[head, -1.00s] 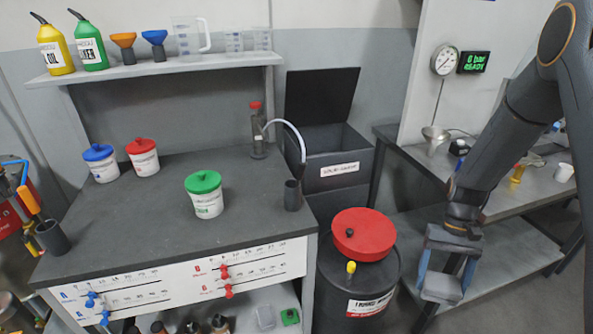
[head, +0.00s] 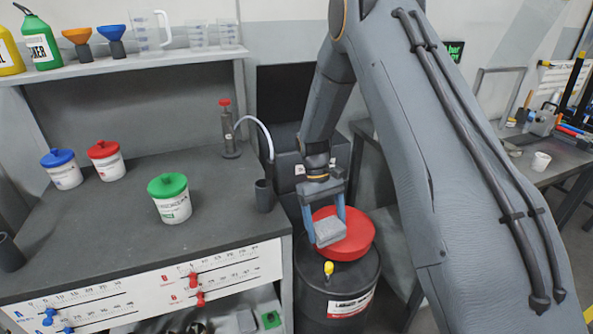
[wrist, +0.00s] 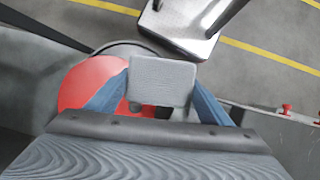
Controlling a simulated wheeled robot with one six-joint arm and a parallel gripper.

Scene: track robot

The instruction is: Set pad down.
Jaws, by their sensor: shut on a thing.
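A light grey, block-like pad (head: 330,233) is held between the blue fingers of my gripper (head: 326,225). In the wrist view the pad (wrist: 163,80) sits level between the blue fingertips (wrist: 162,88), with the red lid (wrist: 88,84) below and to the left. The pad hides part of the lid there.
A dark workbench (head: 125,230) with blue-, red- and green-lidded tubs stands at left. An open dark bin (head: 285,180) is behind the drum. A yellow knob (head: 328,268) stands at the drum's front. My arm hides much of the right side.

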